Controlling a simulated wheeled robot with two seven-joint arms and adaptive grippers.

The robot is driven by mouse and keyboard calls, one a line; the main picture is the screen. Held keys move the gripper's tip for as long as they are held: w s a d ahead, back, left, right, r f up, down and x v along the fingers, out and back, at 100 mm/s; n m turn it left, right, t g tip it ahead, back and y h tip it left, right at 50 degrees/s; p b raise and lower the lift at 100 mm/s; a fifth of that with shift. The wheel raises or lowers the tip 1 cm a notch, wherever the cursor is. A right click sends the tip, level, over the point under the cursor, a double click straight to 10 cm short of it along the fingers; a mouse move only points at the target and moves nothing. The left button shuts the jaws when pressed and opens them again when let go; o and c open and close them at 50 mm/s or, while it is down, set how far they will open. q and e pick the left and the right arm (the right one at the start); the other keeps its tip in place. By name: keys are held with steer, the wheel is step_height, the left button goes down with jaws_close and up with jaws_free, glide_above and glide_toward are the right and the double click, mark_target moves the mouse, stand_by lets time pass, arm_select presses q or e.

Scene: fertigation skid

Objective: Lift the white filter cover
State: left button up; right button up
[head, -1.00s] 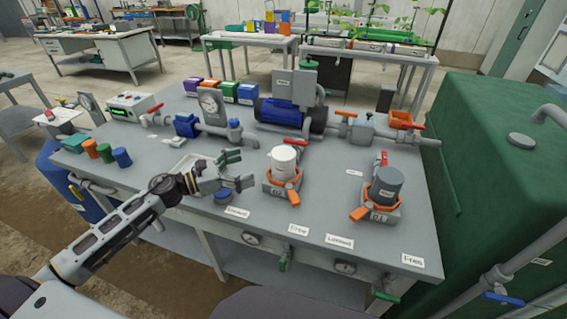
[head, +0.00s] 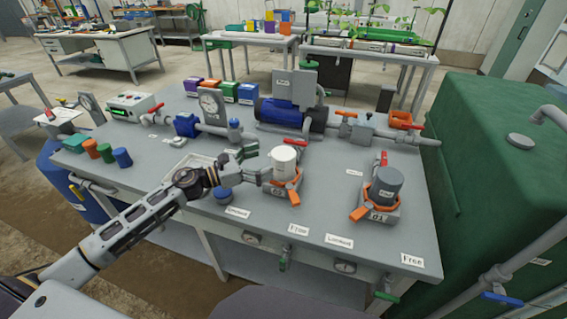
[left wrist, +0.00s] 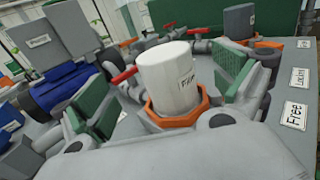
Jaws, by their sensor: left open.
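The white filter cover (head: 284,160) is an upright white cylinder seated in an orange collar (head: 295,185) on a grey base on the skid table. It also shows in the left wrist view (left wrist: 168,80), with a label on its side. My left gripper (head: 258,164) is open just left of the cover in the head view. In the left wrist view its green-padded fingers (left wrist: 170,92) stand on either side of the cover, with gaps between pads and cover. My right gripper is not in view.
A second filter with a dark grey cover (head: 386,185) stands to the right. A blue pump (head: 290,114) and pipes with red-handled valves lie behind. Labels line the front edge.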

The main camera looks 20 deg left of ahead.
mark_target(271, 158)
arm_select(q)
steer(key=shift+x, duration=0.9)
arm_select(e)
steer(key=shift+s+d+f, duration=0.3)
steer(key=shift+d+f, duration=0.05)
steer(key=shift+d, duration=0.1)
arm_select(q)
steer(key=shift+d, duration=0.1)
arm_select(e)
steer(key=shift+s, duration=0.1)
arm_select(q)
steer(key=shift+w+d, duration=0.1)
steer(key=shift+w+d, duration=0.25)
steer(key=shift+d, duration=0.1)
steer(key=shift+p+x, duration=0.35)
steer(key=shift+x, duration=1.5)
steer(key=shift+d, duration=0.25)
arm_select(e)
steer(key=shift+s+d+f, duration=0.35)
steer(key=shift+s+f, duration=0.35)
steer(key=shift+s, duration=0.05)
